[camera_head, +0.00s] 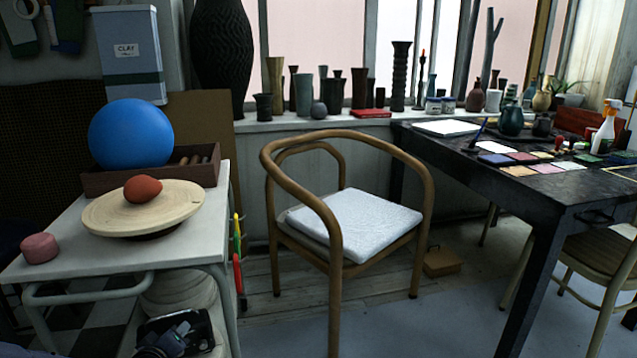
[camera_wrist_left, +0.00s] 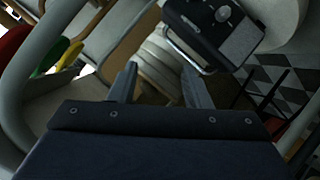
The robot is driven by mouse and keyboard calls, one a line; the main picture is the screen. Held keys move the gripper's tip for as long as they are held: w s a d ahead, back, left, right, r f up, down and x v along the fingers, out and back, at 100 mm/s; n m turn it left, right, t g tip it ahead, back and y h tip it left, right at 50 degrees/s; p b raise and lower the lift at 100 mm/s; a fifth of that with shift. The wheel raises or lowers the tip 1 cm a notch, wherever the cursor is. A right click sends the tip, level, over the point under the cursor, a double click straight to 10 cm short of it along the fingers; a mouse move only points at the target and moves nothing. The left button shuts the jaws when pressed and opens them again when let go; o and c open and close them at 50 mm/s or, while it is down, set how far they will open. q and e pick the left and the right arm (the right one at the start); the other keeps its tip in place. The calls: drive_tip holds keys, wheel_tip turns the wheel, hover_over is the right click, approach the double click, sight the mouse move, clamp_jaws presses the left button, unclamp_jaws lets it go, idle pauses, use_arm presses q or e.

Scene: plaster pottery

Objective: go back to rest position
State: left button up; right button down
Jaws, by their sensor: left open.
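My left gripper (camera_wrist_left: 159,78) shows in the left wrist view with its two fingers apart. Nothing is held between them. Beyond the fingers is a stack of pale round slabs (camera_wrist_left: 160,55), and a dark device (camera_wrist_left: 214,28) with a knob lies at the upper right. The gripper appears low, close to the cart's lower part. My right gripper is in neither view.
The white cart (camera_head: 80,240) at left carries a round board (camera_head: 105,214) with a reddish-brown lump (camera_head: 143,189), a blue ball (camera_head: 131,134) and a pink piece (camera_head: 40,248). A wooden chair (camera_head: 347,145) stands mid-view. A dark table (camera_head: 570,190) is right; some floor (camera_head: 440,315) is clear.

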use_arm(q)
drive_tip(key=s+d+r+m+g+h+p, duration=0.1)
drive_tip(key=s+d+r+m+g+h, duration=0.2)
drive_tip(key=s, duration=0.7)
drive_tip(key=s+d+r+m+g+p, duration=0.15)
drive_tip(key=s+d+r, duration=0.3)
drive_tip(key=s, duration=0.55)
drive_tip(key=s+d+r+m+g+h, duration=0.2)
drive_tip(key=s+d+r+m+g, duration=0.15)
drive_tip(key=s, duration=0.75)
wheel_tip(320, 180, up, 36)
drive_tip(key=p, duration=3.6)
drive_tip(key=shift+w+d+t+p, duration=0.3)
drive_tip(key=shift+w, duration=0.1)
drive_tip(key=shift+r, duration=0.1)
